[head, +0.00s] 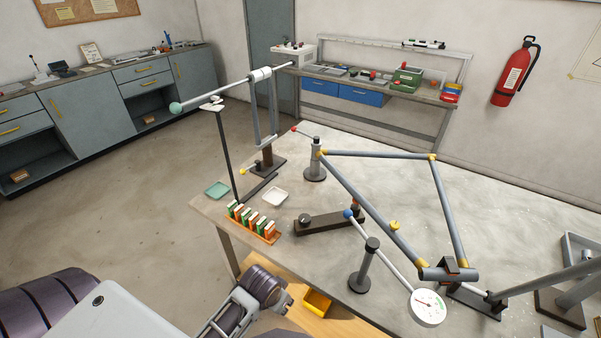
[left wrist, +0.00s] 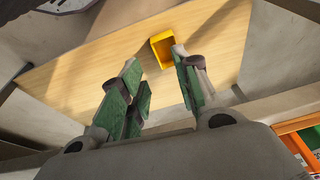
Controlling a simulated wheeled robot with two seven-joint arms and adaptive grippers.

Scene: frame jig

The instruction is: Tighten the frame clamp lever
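A grey tubular frame (head: 368,205) with yellow joints is held above the table on stands. At its upper left corner stands a grey post clamp (head: 316,162) with a thin lever ending in a red knob (head: 294,129). The lever slants up to the left; I cannot tell how tight it is. My left gripper (head: 283,298) is low, in front of the table's near edge and well away from the clamp. In the left wrist view its green-padded fingers (left wrist: 158,72) are apart with nothing between them. My right gripper is out of view.
A yellow bin (head: 317,303) sits on a wooden shelf under the table (head: 510,190); it also shows in the left wrist view (left wrist: 162,49). A dial gauge (head: 428,307), dark post (head: 365,265), rack of coloured blocks (head: 253,222) and tall stand (head: 267,160) crowd the tabletop.

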